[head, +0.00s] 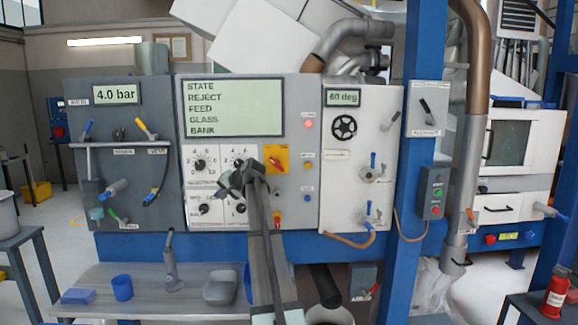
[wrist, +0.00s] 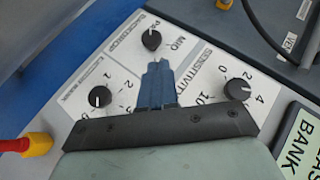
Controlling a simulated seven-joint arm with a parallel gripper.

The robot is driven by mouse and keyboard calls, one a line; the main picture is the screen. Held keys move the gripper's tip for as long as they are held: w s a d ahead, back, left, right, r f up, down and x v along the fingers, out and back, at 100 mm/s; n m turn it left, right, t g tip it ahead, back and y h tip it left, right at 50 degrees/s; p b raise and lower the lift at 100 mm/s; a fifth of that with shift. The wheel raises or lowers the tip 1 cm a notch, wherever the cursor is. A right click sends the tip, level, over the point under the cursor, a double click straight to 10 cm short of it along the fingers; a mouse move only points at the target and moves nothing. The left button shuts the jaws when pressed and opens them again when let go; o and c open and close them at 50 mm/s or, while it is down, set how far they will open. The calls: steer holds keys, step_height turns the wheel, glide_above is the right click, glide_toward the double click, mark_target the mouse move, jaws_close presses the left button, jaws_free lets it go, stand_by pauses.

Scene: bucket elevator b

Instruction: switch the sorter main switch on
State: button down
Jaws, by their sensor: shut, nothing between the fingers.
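A red rotary handle on a yellow plate (head: 276,159), which looks like the sorter main switch, sits on the middle grey panel just right of the white dial plates. Its handle is tilted; its label is too small to read. My gripper (head: 228,190) is shut and empty in front of the dials, left of and a little below the yellow plate. In the wrist view the shut blue fingertips (wrist: 160,68) lie over the dial plate between black knobs.
Black knobs (wrist: 238,88) surround the fingertips. A smaller red and yellow control (head: 278,216) sits below the yellow plate. A red lamp (head: 309,124) and small buttons are to the right. A display (head: 235,108) is above; a blue post (head: 412,170) stands further right.

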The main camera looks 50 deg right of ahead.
steer(key=s+d+r+h, duration=0.1)
steer(key=s+d+r, duration=0.7)
steer(key=s+d, duration=0.3)
steer(key=s+d+r+m+h, duration=0.1)
steer(key=s+d+r+h, duration=0.1)
steer(key=s+d+r, duration=0.7)
steer(key=s+d, duration=0.2)
steer(key=s, duration=0.3)
steer(key=shift+m+t, duration=0.3)
steer(key=shift+w+f, duration=0.1)
steer(key=shift+w, duration=0.05)
glide_toward(283, 168)
steer(key=w+d, duration=0.3)
steer(key=shift+w+a+f, duration=0.4)
steer(key=shift+w+f, duration=0.25)
steer(key=shift+f, duration=0.1)
steer(key=shift+w+a+f, duration=0.45)
steer(key=shift+w+f, duration=0.15)
steer(key=shift+f, duration=0.15)
